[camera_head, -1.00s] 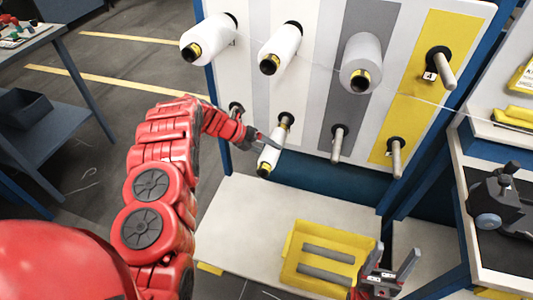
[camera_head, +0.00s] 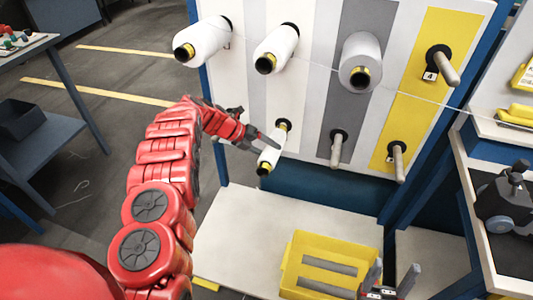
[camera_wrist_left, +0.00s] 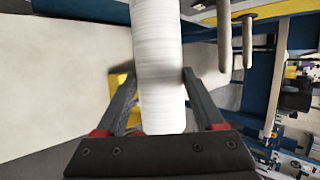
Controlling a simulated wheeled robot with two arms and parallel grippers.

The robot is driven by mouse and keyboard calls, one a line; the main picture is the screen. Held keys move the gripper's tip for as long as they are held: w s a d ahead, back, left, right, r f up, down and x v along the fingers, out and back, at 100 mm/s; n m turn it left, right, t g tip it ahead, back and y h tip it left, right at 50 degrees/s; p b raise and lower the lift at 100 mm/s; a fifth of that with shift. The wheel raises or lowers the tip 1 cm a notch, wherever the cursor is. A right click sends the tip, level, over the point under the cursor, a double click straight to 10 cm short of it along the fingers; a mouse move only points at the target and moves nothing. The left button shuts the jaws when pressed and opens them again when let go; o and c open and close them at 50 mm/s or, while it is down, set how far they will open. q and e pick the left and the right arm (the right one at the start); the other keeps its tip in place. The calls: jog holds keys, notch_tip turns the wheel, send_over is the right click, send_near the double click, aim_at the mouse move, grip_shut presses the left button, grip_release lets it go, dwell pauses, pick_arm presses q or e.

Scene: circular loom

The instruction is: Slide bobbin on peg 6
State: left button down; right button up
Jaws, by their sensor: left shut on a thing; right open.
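A white bobbin (camera_head: 270,154) with a yellow-and-black end is at the second lower peg's place on the panel, its far end close to the black collar (camera_head: 284,125). Its axis points out from the panel, tilted down in the picture. Whether the peg is inside it is hidden. My left gripper (camera_head: 262,141) is shut around the bobbin's body. In the left wrist view the bobbin (camera_wrist_left: 157,60) lies between the two dark fingers. My right gripper (camera_head: 391,277) is open and empty at the bottom, in front of the yellow bin.
Three white bobbins (camera_head: 203,40) (camera_head: 277,48) (camera_head: 361,62) hang on upper pegs, a thread across them. Bare pegs show at upper right (camera_head: 444,66) and lower right (camera_head: 337,148) (camera_head: 397,162).

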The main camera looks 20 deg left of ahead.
dwell(0.3)
pick_arm(q)
jog(key=shift+w+b, duration=0.45)
jog(key=shift+b, duration=0.7)
grip_release()
jog(key=p+v, duration=0.2)
jog(key=v, duration=1.5)
jog(key=shift+a, duration=0.2)
jog(key=shift+r, duration=0.15)
